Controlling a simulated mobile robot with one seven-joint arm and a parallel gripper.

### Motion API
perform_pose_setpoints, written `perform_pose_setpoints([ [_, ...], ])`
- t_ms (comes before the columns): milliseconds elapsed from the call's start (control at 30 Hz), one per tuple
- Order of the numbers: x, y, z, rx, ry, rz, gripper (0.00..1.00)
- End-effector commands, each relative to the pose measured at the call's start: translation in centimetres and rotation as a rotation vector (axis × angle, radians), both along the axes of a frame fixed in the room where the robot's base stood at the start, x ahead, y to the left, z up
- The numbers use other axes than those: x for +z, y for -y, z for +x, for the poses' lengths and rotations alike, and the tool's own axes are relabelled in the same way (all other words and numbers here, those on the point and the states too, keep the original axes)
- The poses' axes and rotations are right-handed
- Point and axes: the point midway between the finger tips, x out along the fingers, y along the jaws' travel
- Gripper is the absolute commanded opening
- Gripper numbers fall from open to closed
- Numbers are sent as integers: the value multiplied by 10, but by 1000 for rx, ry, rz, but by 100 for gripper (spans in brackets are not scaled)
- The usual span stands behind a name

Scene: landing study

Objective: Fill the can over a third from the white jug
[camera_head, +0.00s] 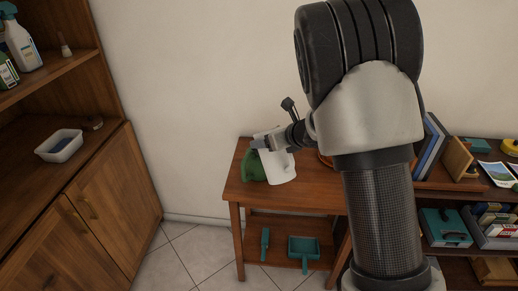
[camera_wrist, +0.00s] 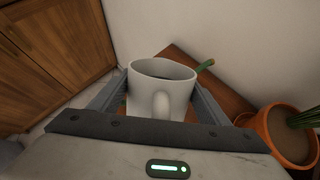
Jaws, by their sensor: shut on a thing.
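The white jug (camera_head: 277,168) is in my gripper (camera_head: 260,144), above or at the left part of the small wooden table. In the wrist view, the jug (camera_wrist: 150,90) stands between the two fingers with its handle towards the camera; my gripper (camera_wrist: 158,98) is shut on it. Its inside is dark and I cannot tell how full it is. The green can (camera_head: 253,168) is on the table, left of the jug and partly hidden by it. In the wrist view, only a thin green part (camera_wrist: 205,65) shows past the jug's rim. The can's opening and level are hidden.
The wooden table (camera_head: 312,197) has a lower shelf with a teal dustpan (camera_head: 304,249) and brush (camera_head: 265,243). An orange plant pot (camera_wrist: 288,138) stands close on the right. A wooden cabinet (camera_head: 105,193) is at left. Books (camera_head: 434,146) stand at right.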

Motion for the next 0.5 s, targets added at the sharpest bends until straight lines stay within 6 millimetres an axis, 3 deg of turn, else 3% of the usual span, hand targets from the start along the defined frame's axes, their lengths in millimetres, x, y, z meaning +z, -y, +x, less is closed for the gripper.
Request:
perform_pose_setpoints([
  [500, 3, 0, 1, -1, -20, -15, 34],
])
